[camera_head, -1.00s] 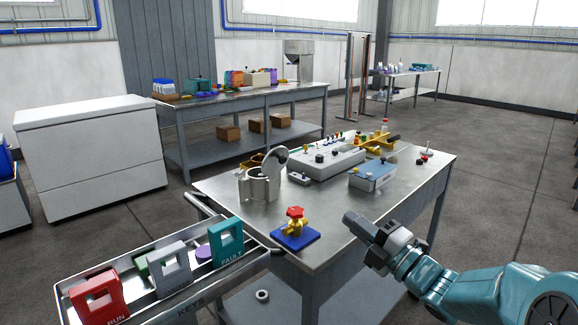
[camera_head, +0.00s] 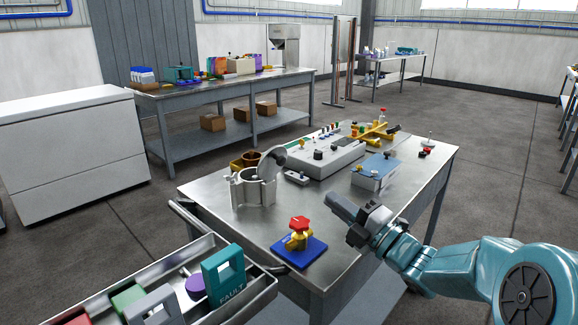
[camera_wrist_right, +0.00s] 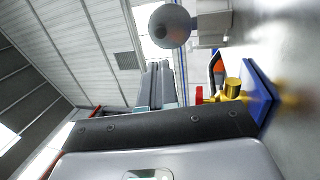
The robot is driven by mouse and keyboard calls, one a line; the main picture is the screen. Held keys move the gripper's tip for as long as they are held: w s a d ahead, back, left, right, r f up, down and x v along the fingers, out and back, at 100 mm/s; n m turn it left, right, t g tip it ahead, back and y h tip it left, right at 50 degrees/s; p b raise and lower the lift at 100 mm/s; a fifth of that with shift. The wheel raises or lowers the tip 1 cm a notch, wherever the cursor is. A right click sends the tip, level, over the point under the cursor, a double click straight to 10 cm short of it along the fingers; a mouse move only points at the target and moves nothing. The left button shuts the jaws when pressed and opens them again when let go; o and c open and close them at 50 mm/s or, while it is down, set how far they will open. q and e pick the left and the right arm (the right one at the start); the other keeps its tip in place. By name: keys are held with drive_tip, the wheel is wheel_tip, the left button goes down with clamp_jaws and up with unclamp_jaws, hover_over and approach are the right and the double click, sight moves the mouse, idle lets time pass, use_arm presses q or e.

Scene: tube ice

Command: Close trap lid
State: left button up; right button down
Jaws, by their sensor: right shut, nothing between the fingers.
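The trap is a silver metal cylinder (camera_head: 252,188) on the near left part of the steel table. Its round grey lid (camera_head: 271,161) stands up, tilted, at the right side of the rim, so the trap is open. In the right wrist view the lid shows as a grey disc (camera_wrist_right: 170,26) beside the trap body (camera_wrist_right: 213,22). My right gripper (camera_head: 333,203) is shut and empty. It is over the table's near right part, to the right of the trap and apart from the lid. My left gripper is not in view.
A grey control box (camera_head: 328,158) and a blue-topped box (camera_head: 376,172) are behind. A tray (camera_head: 262,290) with coloured blocks is at the front left.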

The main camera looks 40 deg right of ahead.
sight(282, 162)
drive_tip(key=p+x, duration=0.1)
drive_tip(key=x, duration=1.2)
drive_tip(key=shift+w+a+r+p, duration=0.15)
drive_tip(key=shift+w+p, duration=0.05)
drive_tip(key=shift+p, duration=0.2)
drive_tip(key=shift+a+r, duration=0.1)
drive_tip(key=shift+r, duration=0.05)
